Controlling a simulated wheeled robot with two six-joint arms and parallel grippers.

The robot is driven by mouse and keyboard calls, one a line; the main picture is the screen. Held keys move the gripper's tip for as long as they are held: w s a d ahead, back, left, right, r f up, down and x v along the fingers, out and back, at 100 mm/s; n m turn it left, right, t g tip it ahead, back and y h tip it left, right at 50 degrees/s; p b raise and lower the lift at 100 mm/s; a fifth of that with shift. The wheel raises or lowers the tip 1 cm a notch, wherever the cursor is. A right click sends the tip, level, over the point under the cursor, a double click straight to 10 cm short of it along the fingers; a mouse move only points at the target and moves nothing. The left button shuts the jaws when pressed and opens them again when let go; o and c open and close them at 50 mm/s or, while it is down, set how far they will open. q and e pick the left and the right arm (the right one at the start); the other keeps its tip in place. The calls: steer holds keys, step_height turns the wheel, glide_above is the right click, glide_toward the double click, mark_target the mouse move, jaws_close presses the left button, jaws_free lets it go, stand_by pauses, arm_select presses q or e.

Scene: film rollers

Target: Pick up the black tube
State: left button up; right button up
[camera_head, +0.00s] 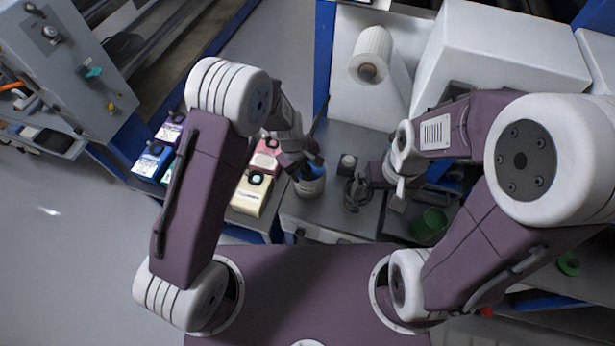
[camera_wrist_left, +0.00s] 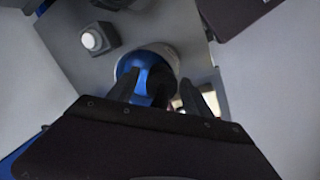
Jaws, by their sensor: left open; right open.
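A round container (camera_head: 310,184) with a pale rim and blue inside stands at the edge of the grey worktop. My left gripper (camera_head: 312,160) is open just above it. In the left wrist view the two dark fingers (camera_wrist_left: 166,88) point at the container's mouth (camera_wrist_left: 126,66). A dark cylindrical shape (camera_wrist_left: 162,80) stands inside, between the fingers; it may be the black tube, but I cannot tell for sure. I cannot see any contact with the fingers. My right gripper (camera_head: 354,193) is open over the worktop, to the right of the container.
A small dark block with a white knob (camera_head: 347,163) stands near the container; it also shows in the left wrist view (camera_wrist_left: 92,40). A white roll (camera_head: 371,53) and white boxes (camera_head: 500,45) are behind. A green cup (camera_head: 430,225) is at right.

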arm_select(q)
steer(key=c, duration=0.7)
steer(key=shift+d, duration=0.1)
jaws_close()
steer(key=shift+r, duration=0.15)
step_height(320, 180, up, 10)
steer(key=shift+b, duration=0.35)
step_height(320, 180, up, 15)
steer(key=p, duration=1.3)
steer(key=shift+p, duration=0.3)
